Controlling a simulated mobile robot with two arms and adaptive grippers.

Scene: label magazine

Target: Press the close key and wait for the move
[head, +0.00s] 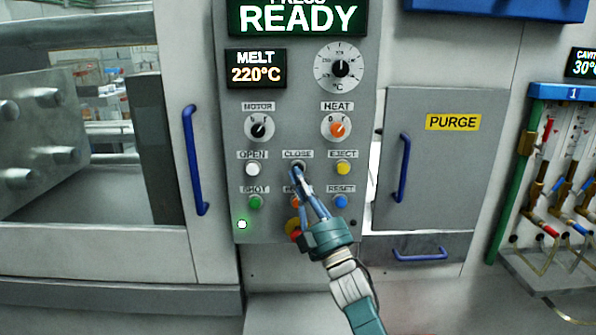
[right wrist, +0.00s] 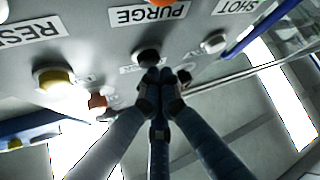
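The close key (right wrist: 148,55) is a dark round button in the upper row of the control panel, between the white open key (head: 253,169) and the yellow eject key (head: 342,168). In the head view my fingertips largely cover it, just under the CLOSE label (head: 298,154). My right gripper (head: 298,172) comes up from below with its fingers together and nothing seen between them. In the right wrist view its tips (right wrist: 158,76) are right beside the key; I cannot tell whether they touch it. The display (head: 297,18) reads READY. My left gripper is out of view.
The lower row has a green shot key (head: 254,202) and a blue reset key (head: 340,201). A red and yellow knob (head: 294,230) lies partly behind my right gripper. Blue handles stand on the left door (head: 195,160) and the purge cabinet (head: 401,168). A bolted plate (head: 50,140) shows behind the left window.

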